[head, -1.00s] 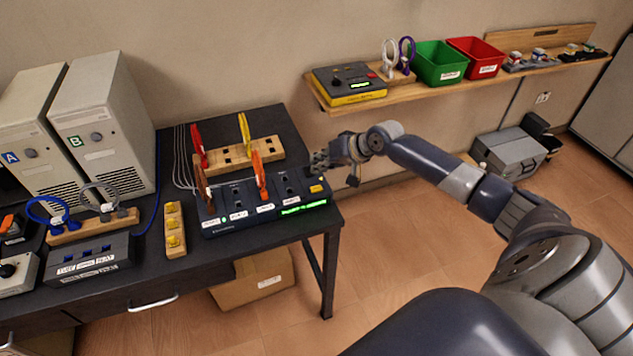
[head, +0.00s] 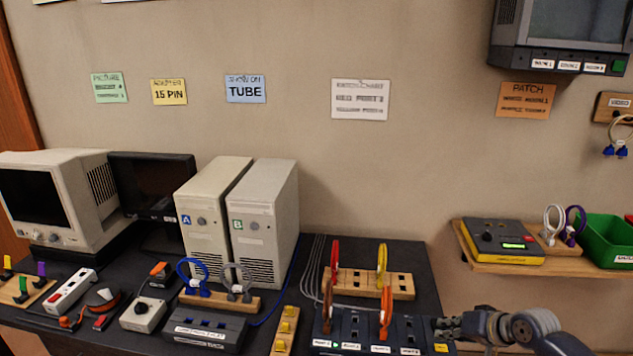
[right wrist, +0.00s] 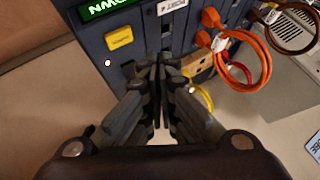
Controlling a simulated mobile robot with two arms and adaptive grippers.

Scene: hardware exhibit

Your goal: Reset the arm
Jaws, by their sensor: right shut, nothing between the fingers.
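My right gripper (head: 447,328) is at the right end of the dark patch box on the black table in the head view. In the right wrist view its fingers (right wrist: 161,62) are closed together and empty, close in front of the box's panel (right wrist: 140,45), beside a yellow button (right wrist: 119,38). Whether the fingertips touch the panel I cannot tell. My arm comes in from the lower right of the head view. My left gripper is not in view.
A wall shelf (head: 510,268) holds a yellow-based tester (head: 503,242) and a green bin (head: 606,243). A monitor (head: 560,35) hangs upper right.

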